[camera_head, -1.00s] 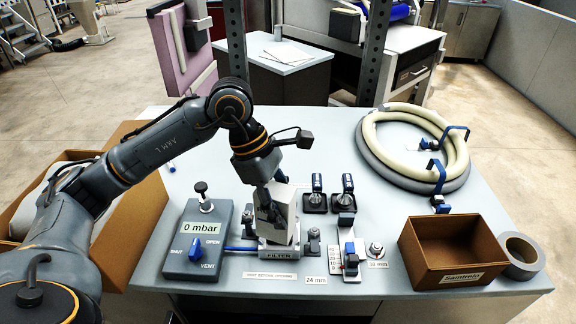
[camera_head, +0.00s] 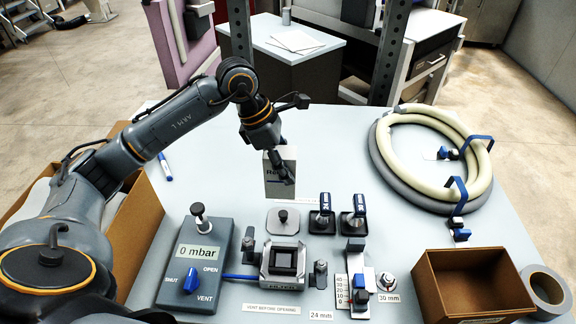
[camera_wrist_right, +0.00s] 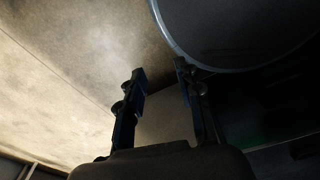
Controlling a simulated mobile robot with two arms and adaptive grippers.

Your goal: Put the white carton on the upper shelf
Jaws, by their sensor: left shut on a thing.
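My left gripper (camera_head: 283,163) is shut on a pale grey-white carton (camera_head: 274,187) with partly hidden dark lettering. The carton is upright behind the filter housing; I cannot tell whether it touches the table. The gripper covers part of its front. The upper shelf does not show clearly; two dark perforated uprights (camera_head: 388,55) stand behind the table. My right gripper (camera_wrist_right: 160,88) is open and empty in the right wrist view, its two fingers apart.
The filter housing (camera_head: 284,283) shows a dark square opening. A gauge box (camera_head: 195,262) reading 0 mbar, blue-handled clamps (camera_head: 325,214), a ruler block (camera_head: 357,285), a hose coil (camera_head: 385,160), a brown bin (camera_head: 470,290) and a tape roll (camera_head: 548,290) surround it. The table's back middle is fairly clear.

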